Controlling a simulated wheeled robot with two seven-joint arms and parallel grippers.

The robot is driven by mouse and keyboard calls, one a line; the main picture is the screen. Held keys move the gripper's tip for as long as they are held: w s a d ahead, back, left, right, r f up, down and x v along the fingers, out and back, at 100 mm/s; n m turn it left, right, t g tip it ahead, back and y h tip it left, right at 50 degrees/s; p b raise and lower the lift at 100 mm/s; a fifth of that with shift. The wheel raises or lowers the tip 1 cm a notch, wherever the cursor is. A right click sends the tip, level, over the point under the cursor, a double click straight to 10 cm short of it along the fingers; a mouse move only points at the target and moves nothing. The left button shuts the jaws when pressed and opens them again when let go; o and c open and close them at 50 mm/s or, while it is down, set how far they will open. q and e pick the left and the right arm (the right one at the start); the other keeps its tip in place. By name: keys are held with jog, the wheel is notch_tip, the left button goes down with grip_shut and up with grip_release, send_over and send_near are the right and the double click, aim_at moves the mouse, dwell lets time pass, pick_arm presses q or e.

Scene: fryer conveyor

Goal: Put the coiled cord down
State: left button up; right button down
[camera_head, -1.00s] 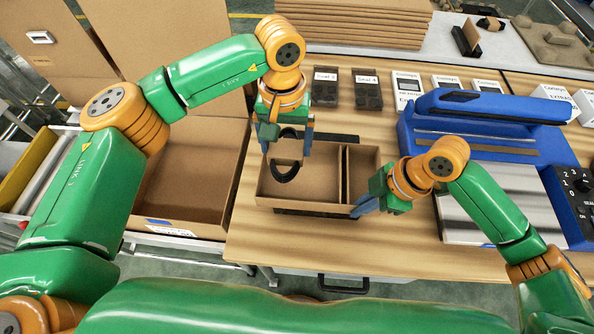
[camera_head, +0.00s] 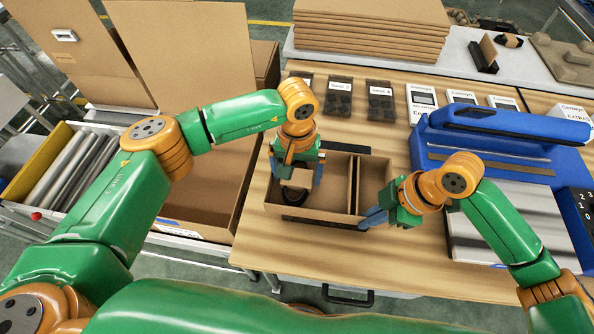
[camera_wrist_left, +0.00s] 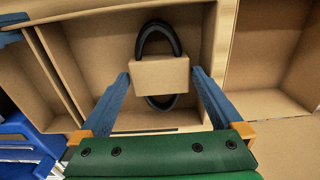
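The coiled cord is a black loop with a brown cardboard-coloured band around its middle. It shows in the left wrist view (camera_wrist_left: 160,73) and partly in the head view (camera_head: 294,196). My left gripper (camera_head: 297,183) points down into the larger compartment of the brown divided box (camera_head: 318,213).
A large open carton (camera_head: 196,232) stands left of the table. A blue sealing machine (camera_head: 492,140) is to the right. Dark bins (camera_head: 381,101) and labelled boxes line the back. Flat cardboard (camera_head: 370,30) is stacked behind. The box's narrow right compartment looks empty.

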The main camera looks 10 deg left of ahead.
aim_at(297, 177)
pick_arm(q)
notch_tip(297, 177, up, 12)
jog(key=shift+r, duration=0.1)
pick_arm(e)
jog(key=c, duration=1)
grip_release()
